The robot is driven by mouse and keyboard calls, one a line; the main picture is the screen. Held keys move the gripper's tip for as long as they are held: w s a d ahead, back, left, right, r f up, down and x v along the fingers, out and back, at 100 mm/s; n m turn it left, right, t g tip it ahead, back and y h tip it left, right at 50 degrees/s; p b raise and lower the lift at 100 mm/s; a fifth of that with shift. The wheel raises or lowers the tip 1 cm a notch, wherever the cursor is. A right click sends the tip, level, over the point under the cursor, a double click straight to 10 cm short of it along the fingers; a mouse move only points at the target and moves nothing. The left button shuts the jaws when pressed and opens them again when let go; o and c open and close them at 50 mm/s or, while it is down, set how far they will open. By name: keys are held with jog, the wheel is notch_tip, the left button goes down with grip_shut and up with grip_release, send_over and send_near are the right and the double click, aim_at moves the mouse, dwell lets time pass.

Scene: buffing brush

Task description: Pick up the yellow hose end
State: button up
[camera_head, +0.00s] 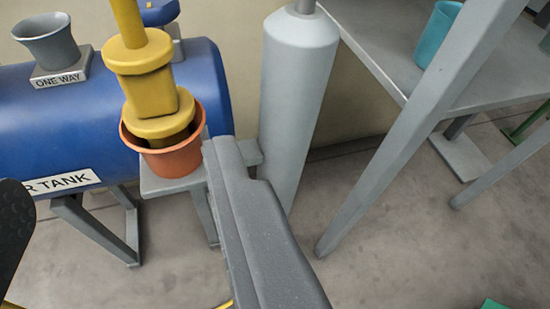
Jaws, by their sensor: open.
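The yellow hose end (138,90) stands upright in the upper left. Its yellow hose runs up out of the frame, and its lower end sits inside an orange cup (172,160). The cup hides its lowest part. My gripper (118,175) is open, with a long grey finger in the middle of the view and part of a dark finger at the left edge. The hose end appears between the two fingers in the picture, beyond them. The grey finger's tip overlaps the right side of the cup in view. I see nothing held.
A blue air tank (75,125) on grey legs lies behind the cup, with a grey "ONE WAY" funnel (48,42) on top. A grey cylinder (297,90) stands right of the cup. A grey table (400,65) with a teal cup (437,35) is at right. Floor is open below.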

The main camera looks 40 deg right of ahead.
aim_at(152, 74)
jog(key=x, duration=0.2)
jog(key=b+x, duration=0.1)
jog(key=x, duration=0.4)
jog(key=shift+d+f+b, duration=0.35)
jog(key=shift+d+f, duration=0.1)
jog(key=shift+r+b+x, duration=0.2)
jog(key=shift+b+x, duration=0.35)
jog(key=shift+x, duration=1)
jog(key=shift+r+b+x, duration=0.15)
jog(key=shift+b+x, duration=0.35)
jog(key=shift+x, duration=1.05)
jog(key=shift+w+a, duration=0.1)
jog(key=c, duration=1.1)
